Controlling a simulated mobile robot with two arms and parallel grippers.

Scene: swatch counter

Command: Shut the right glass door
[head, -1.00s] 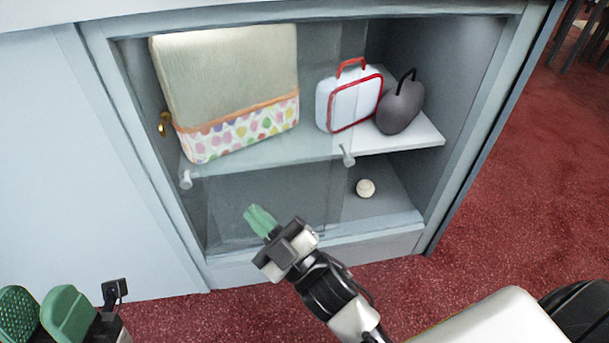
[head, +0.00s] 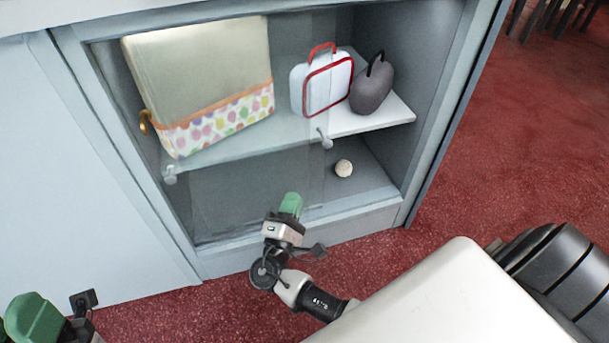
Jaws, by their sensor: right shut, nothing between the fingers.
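The glass doors of the cabinet overlap across its left and middle part, and the right part of the opening is uncovered. I cannot tell for certain which pane edge belongs to the right glass door (head: 250,178). One small knob (head: 325,139) is near the panes' right edge, another (head: 170,174) at the far left. My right gripper (head: 291,203) is shut and empty, its green fingertips pointing up in front of the lower glass, left of the uncovered part. Contact with the glass cannot be told. My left gripper (head: 20,322) is open at the bottom left corner, partly cut off.
Inside, a shelf (head: 385,118) bears a large cream bag (head: 200,75), a white case with red trim (head: 322,86) and a dark grey bag (head: 372,90). A small pale ball (head: 343,168) lies on the cabinet floor. Red carpet (head: 500,170) is clear to the right.

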